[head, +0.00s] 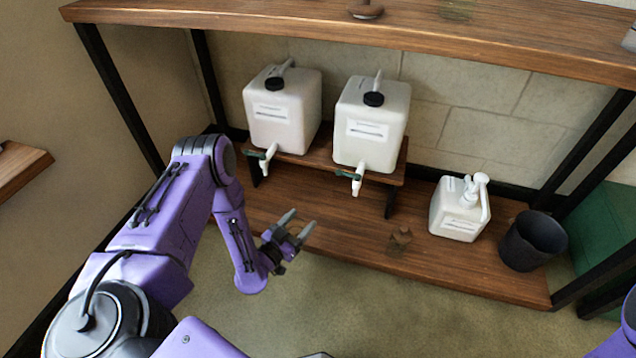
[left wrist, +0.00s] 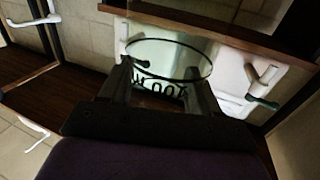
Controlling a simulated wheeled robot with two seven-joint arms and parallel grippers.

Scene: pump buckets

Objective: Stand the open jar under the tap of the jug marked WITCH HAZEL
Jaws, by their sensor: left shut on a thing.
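A clear open glass jar (left wrist: 172,62) with a dark-edged round rim is between the fingers of my left gripper (left wrist: 165,90) in the left wrist view; dark letters on it are not surely readable. In the head view my left gripper (head: 296,224) is in front of the low stand, below and left of the right jug's tap; the clear jar hardly shows there. Two white jugs, a left jug (head: 283,108) and a right jug (head: 371,125), have black caps and front taps, the left tap (head: 266,158) and right tap (head: 357,180). Their labels are too small to read. My right gripper is out of view.
The jugs stand on a small wooden stand (head: 318,158) on the lower shelf (head: 330,225).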

